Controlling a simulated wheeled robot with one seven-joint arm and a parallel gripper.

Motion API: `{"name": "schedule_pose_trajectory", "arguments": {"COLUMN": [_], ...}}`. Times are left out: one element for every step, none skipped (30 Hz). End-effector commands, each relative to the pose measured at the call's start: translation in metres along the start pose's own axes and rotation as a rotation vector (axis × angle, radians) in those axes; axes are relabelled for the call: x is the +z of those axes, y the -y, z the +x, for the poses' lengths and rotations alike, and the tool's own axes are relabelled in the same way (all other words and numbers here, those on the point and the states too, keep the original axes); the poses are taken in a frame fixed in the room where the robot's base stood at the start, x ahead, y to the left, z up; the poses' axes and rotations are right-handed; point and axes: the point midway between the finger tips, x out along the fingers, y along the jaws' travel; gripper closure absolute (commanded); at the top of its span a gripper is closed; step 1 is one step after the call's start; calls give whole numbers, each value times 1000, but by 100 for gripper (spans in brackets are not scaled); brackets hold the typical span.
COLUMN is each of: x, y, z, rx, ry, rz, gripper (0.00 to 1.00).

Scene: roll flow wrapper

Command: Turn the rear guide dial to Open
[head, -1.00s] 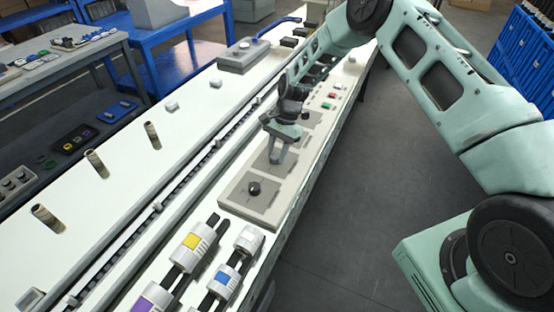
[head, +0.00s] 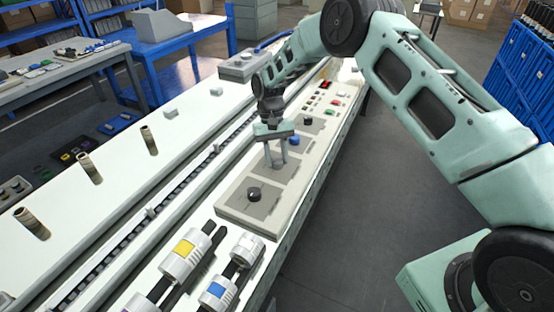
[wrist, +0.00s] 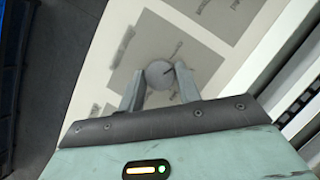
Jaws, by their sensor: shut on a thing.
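My gripper (head: 276,161) points down over the light panel on the machine's deck, between a black knob (head: 254,194) nearer me and a blue knob (head: 294,140) farther off. In the wrist view my gripper (wrist: 160,73) is shut on a round grey dial (wrist: 158,76), one finger on each side. A short dark pointer line shows at the dial's upper right edge. The dial sits on a grey square plate with small printed marks, too blurred to read. In the head view the gripped dial is hidden by the fingers.
Another dark knob (head: 308,121) stands farther along the panel, with red and green buttons beyond. A long rail runs left of the panel. Floor to the right is clear.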

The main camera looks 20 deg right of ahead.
Motion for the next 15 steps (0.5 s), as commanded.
{"name": "schedule_pose_trajectory", "arguments": {"x": [-2,-2,-2,-1,-1,-1,-1,-1,-1,-1,-1,-1,-1,-1,-1], "y": [1,1,1,1,1,1,1,2,2,2,2,2,2,2,2], "z": [0,0,0,0,0,0,0,0,0,0,-1,-1,-1,-1,-1], "rx": [18,28,42,51,60,72,81,89,99,106,113,122,128,133,139], "ry": [-5,-5,-5,-5,-4,-4,-4,-4,-4,-4,-5,-5,-5,-4,-4], "rz": [-40,-65,-97,-119,-142,-171,-192,-212,-236,-254,-270,-291,-305,-318,-334], "gripper": [89,89,89,89,89,89,89,89,89,89,89,89,89,89,89]}}
